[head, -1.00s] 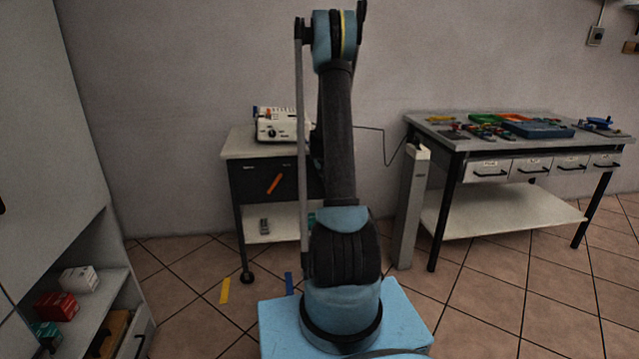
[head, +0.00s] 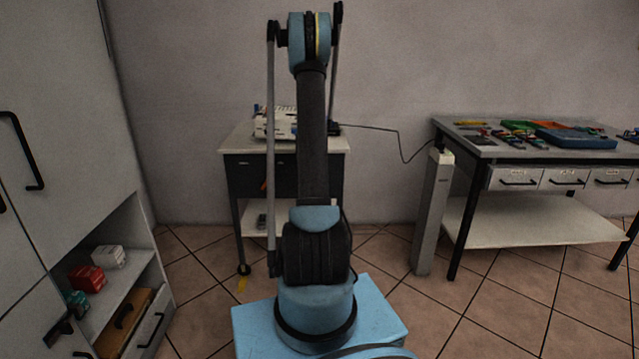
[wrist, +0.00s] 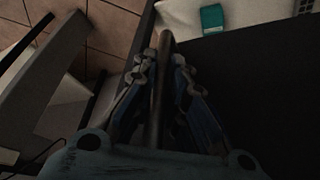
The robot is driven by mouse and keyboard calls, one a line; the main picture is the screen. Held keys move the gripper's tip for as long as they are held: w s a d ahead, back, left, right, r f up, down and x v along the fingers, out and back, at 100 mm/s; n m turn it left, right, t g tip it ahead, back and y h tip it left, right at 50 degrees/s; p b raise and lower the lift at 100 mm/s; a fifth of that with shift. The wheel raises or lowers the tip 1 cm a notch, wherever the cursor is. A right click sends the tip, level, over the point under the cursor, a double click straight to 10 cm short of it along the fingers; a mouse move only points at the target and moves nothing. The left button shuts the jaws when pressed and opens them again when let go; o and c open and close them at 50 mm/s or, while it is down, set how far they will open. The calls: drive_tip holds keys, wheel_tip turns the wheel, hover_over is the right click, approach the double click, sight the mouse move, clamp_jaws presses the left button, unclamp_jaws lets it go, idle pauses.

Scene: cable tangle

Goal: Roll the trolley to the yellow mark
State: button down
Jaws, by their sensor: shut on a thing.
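The trolley (head: 236,137) stands against the back wall, with a pale top, dark drawers and a lower shelf. My arm hides its right middle part in the head view. The yellow mark (head: 242,284) lies on the floor just in front of the trolley's front left caster (head: 244,268), and only a small piece shows. In the wrist view my gripper (wrist: 162,62) is shut on a bar-shaped handle (wrist: 160,95) in front of the trolley's dark face (wrist: 250,85). The head view does not show the gripper itself.
A white device (head: 268,124) sits on the trolley. Its dark cable (head: 375,128) runs to a grey post (head: 433,210). A workbench (head: 470,150) with trays stands at the right. An open-shelved cabinet (head: 70,150) stands close at the left. Floor between post and trolley is clear.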

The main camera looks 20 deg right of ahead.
drive_tip(key=shift+w+a, duration=0.15)
drive_tip(key=shift+a, duration=0.1)
drive_tip(key=c, duration=1.6)
unclamp_jaws()
drive_tip(key=shift+a, duration=0.1)
drive_tip(key=v, duration=1.2)
drive_tip(key=shift+f, duration=0.1)
